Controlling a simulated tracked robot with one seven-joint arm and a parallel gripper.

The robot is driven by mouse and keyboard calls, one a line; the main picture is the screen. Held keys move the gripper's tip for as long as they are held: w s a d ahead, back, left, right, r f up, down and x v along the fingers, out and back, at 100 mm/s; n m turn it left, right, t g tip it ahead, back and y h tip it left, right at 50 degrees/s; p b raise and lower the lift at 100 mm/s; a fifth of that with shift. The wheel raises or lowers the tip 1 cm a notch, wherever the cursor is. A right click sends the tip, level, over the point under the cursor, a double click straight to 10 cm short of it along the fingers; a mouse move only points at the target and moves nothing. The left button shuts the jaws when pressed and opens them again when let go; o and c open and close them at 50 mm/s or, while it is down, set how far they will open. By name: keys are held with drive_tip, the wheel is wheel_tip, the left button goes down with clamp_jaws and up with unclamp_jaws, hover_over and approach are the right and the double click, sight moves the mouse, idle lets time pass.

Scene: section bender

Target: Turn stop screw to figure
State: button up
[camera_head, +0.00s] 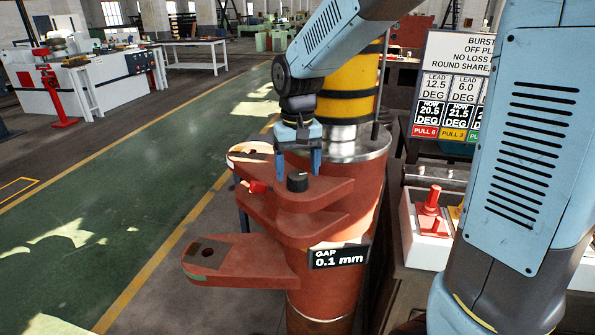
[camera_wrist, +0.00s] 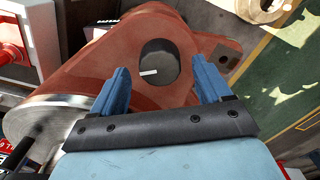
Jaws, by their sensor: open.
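The stop screw appears as a dark round knob (camera_head: 297,182) on top of a red bracket (camera_head: 315,199) in the head view. In the wrist view the knob (camera_wrist: 157,66) has a short white mark pointing left. A label (camera_head: 338,258) below the bracket reads "GAP 0.1 mm". My gripper (camera_head: 298,165) points down above the knob with its two blue fingers apart. In the wrist view my gripper (camera_wrist: 160,76) has one finger on each side of the knob, with space between, and holds nothing. Whether the fingertips reach down to the knob's height is unclear.
A lower red arm (camera_head: 235,258) juts out to the left. A red column with a yellow-and-black cylinder (camera_head: 350,85) rises behind my gripper. A sign board (camera_head: 452,95) and a red-handled control (camera_head: 431,212) stand to the right. The green floor (camera_head: 130,190) at left is clear.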

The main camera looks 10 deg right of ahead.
sight(298, 174)
drive_tip(key=shift+f, duration=0.65)
drive_tip(key=shift+c, duration=0.2)
drive_tip(key=c, duration=1)
drive_tip(key=shift+n, duration=1.8)
drive_tip(key=o, duration=1)
drive_tip(key=shift+o, duration=0.2)
wheel_tip(298, 174, up, 14)
